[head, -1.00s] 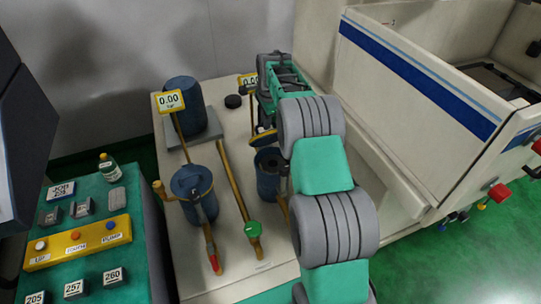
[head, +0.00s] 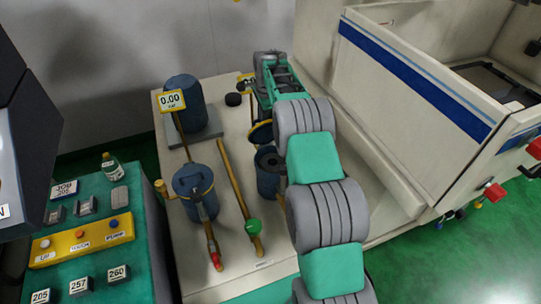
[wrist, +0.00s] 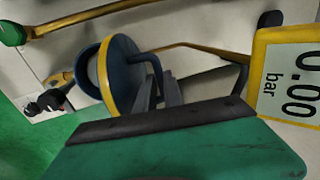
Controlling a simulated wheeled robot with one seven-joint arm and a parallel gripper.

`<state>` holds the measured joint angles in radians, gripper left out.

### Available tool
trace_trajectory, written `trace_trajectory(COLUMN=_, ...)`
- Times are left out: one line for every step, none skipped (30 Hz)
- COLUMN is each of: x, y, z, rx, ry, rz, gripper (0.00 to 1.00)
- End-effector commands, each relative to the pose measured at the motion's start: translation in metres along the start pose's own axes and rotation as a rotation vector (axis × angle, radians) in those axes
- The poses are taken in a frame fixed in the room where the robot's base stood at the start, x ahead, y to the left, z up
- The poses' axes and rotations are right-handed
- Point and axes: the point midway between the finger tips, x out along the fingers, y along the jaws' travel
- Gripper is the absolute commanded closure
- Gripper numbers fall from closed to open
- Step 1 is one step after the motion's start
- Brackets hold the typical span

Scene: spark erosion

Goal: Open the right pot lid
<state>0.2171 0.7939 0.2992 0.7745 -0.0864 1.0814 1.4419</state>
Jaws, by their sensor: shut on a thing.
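The right pot (head: 267,178) is a dark blue cylinder on the bench, partly behind my arm in the head view, with its mouth showing. Its lid (head: 261,133), dark with a yellow rim, stands tilted up at the pot's far side. In the wrist view the lid (wrist: 120,75) is seen near edge-on, with the pot (wrist: 88,68) behind it. My gripper (wrist: 160,92) is shut on the lid's dark looped handle (wrist: 151,68). The exact finger contact is partly hidden by the gripper body.
The left pot (head: 193,183) stands closed, with a red-tipped pipe (head: 212,245) before it. A yellow pressure gauge (wrist: 288,75) is close beside my gripper. The white machine (head: 410,90) bounds the right side.

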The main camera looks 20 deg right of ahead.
Motion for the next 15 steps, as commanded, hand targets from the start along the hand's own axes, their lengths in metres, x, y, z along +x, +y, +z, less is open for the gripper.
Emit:
trace_trajectory(x=-0.002, y=-0.002, z=0.000, rx=-0.002, ry=0.000, rz=-0.005, gripper=1.00)
trace_trajectory(x=-0.002, y=-0.002, z=0.000, rx=-0.002, ry=0.000, rz=-0.005, gripper=1.00)
trace_trajectory(x=-0.002, y=-0.003, z=0.000, rx=-0.002, ry=0.000, rz=-0.005, gripper=1.00)
trace_trajectory(x=-0.001, y=-0.004, z=0.000, rx=-0.002, ry=0.001, rz=-0.006, gripper=1.00)
trace_trajectory(x=-0.001, y=-0.005, z=0.000, rx=-0.002, ry=0.001, rz=-0.006, gripper=1.00)
trace_trajectory(x=0.001, y=-0.007, z=0.000, rx=-0.003, ry=0.000, rz=-0.006, gripper=1.00)
trace_trajectory(x=0.002, y=-0.009, z=0.000, rx=-0.003, ry=0.000, rz=-0.006, gripper=1.00)
trace_trajectory(x=0.002, y=-0.011, z=0.000, rx=-0.003, ry=0.000, rz=-0.006, gripper=1.00)
trace_trajectory(x=0.003, y=-0.013, z=0.000, rx=-0.003, ry=0.000, rz=-0.006, gripper=1.00)
trace_trajectory(x=0.004, y=-0.015, z=0.000, rx=-0.003, ry=0.000, rz=-0.006, gripper=1.00)
trace_trajectory(x=0.005, y=-0.016, z=0.000, rx=-0.003, ry=0.000, rz=-0.007, gripper=1.00)
trace_trajectory(x=0.006, y=-0.018, z=0.000, rx=-0.003, ry=0.000, rz=-0.007, gripper=1.00)
trace_trajectory(x=0.006, y=-0.020, z=0.000, rx=-0.003, ry=0.000, rz=-0.007, gripper=1.00)
trace_trajectory(x=0.007, y=-0.021, z=0.000, rx=-0.003, ry=0.001, rz=-0.008, gripper=1.00)
trace_trajectory(x=0.008, y=-0.023, z=0.001, rx=-0.003, ry=0.000, rz=-0.006, gripper=1.00)
